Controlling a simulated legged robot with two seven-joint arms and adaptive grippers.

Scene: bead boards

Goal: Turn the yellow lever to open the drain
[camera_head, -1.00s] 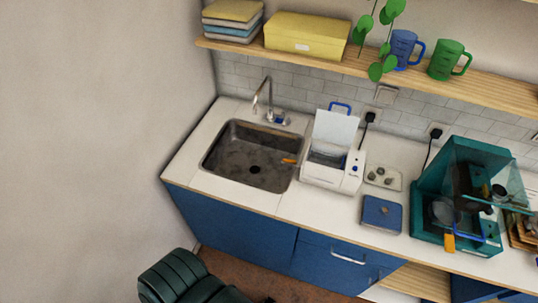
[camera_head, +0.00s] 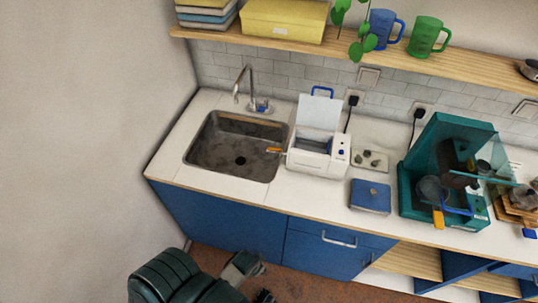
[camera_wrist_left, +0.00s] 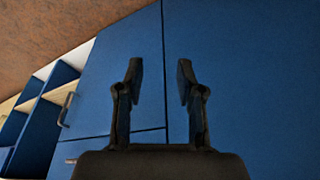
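The orange-yellow lever (camera_head: 274,150) sticks out from the left side of a white machine (camera_head: 314,163) and points left over the sink's right rim. The machine's lid is raised, showing an open tank. The sink (camera_head: 230,146) has a dark round drain hole in its floor. My left gripper (camera_wrist_left: 159,78) is open and empty in the left wrist view, facing the blue cabinet doors. It is well below the countertop, apart from the lever. The lever is not in the wrist view. My right gripper is not in view.
A faucet (camera_head: 246,88) stands behind the sink. A small tray with stones (camera_head: 370,159) and a blue box (camera_head: 370,196) lie right of the white machine. A teal machine (camera_head: 420,165) with its own orange handle (camera_head: 438,218) stands farther right. The counter left of the sink is clear.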

